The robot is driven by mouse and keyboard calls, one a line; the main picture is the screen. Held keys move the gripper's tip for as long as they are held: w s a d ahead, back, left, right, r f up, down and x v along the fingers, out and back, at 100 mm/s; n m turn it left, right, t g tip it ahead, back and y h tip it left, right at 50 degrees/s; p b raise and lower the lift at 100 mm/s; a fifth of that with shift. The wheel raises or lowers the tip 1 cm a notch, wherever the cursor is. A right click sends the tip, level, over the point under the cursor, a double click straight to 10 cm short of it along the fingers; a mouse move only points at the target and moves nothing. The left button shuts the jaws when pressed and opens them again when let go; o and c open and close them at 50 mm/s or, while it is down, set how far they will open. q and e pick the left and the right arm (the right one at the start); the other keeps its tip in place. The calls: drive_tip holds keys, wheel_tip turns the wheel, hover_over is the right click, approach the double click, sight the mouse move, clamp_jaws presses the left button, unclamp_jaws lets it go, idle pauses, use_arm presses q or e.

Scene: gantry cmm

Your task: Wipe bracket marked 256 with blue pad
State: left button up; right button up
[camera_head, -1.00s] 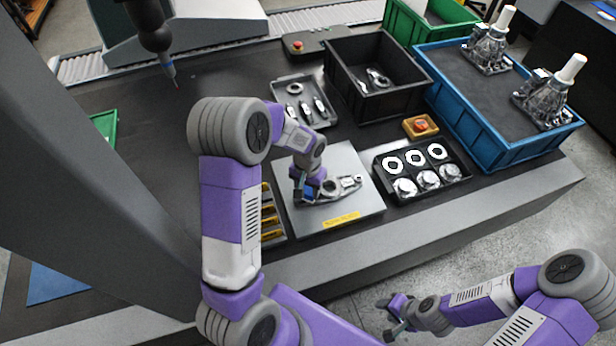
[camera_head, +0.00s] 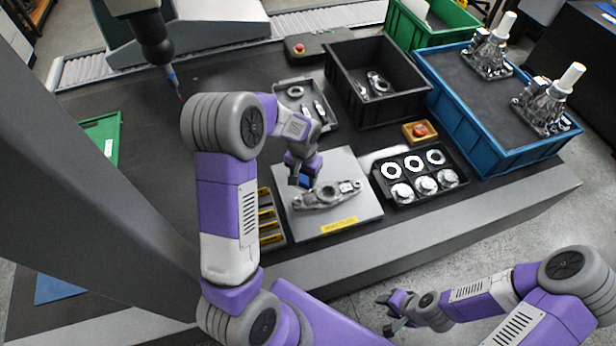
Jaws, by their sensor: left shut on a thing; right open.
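The grey metal bracket (camera_head: 327,195) lies flat on the light grey plate (camera_head: 352,216) with a yellow label at its front edge. Its marking is too small to read. My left gripper (camera_head: 302,183) is shut on the blue pad (camera_head: 305,181), at the upper left of the bracket. The pad is mostly hidden by the gripper, and I cannot tell whether it touches the bracket. My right gripper (camera_head: 393,312) is open and empty, low in front of the bench over the floor.
A black tray (camera_head: 411,201) of rings and round parts stands right of the plate. Behind are a black bin (camera_head: 402,113), a blue crate (camera_head: 505,165) and a grey parts tray (camera_head: 328,125). Yellow-marked slots (camera_head: 268,219) stand left. A probe (camera_head: 173,78) hangs at upper left.

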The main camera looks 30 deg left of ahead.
sight(304, 180)
use_arm(q)
drive_tip(key=shift+r+p, duration=1.05)
drive_tip(key=shift+r, duration=0.65)
